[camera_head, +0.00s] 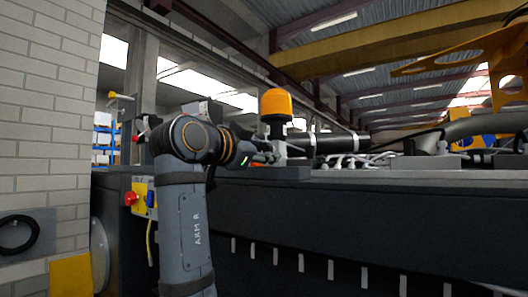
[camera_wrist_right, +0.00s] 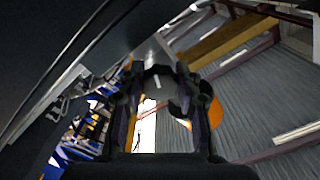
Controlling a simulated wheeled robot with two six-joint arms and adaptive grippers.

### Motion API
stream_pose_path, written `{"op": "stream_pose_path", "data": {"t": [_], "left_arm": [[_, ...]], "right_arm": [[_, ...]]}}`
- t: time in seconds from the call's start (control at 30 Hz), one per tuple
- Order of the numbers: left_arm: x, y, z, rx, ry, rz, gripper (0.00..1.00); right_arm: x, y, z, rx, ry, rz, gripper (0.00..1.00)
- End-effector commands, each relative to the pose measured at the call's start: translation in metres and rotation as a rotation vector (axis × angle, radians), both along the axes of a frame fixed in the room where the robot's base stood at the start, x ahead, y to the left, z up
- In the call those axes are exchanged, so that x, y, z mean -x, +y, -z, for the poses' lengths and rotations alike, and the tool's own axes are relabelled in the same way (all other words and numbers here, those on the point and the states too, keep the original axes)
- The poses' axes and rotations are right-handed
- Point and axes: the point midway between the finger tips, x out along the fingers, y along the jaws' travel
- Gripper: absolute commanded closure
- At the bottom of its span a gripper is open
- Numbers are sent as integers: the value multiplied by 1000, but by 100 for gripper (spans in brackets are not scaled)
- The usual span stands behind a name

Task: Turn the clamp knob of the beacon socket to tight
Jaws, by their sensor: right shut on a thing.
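The beacon (camera_head: 276,103) has an orange dome on a black base and stands upright on its socket (camera_head: 279,137). My right gripper (camera_head: 268,153) reaches in from the left, low beside the socket. In the wrist view the right gripper (camera_wrist_right: 158,92) has its fingers closed around the sides of a dark round knob (camera_wrist_right: 160,80), which has a short pale line on its face. In the head view the gripper hides the knob. Part of the orange dome (camera_wrist_right: 215,113) shows behind the right finger in the wrist view. My left gripper is in neither view.
The dark chassis (camera_head: 380,225) fills the lower right, with its flat top edge under the socket. A black cylinder (camera_head: 335,143) and pale hoses (camera_head: 365,160) lie right of the beacon. A red button box (camera_head: 138,197) is at the left, near a brick wall (camera_head: 45,120).

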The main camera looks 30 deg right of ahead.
Motion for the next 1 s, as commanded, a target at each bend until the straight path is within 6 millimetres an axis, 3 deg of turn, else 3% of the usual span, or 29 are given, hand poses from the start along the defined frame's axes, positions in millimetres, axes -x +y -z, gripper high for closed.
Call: {"op": "stream_pose_path", "data": {"t": [0.03,0.2,0.73,1.0], "left_arm": [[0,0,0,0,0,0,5],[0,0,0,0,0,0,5],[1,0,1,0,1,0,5],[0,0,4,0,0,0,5]], "right_arm": [[0,0,0,0,0,0,64],[0,0,0,0,1,0,43],[0,0,0,13,32,0,43],[1,0,1,166,401,0,43]]}}
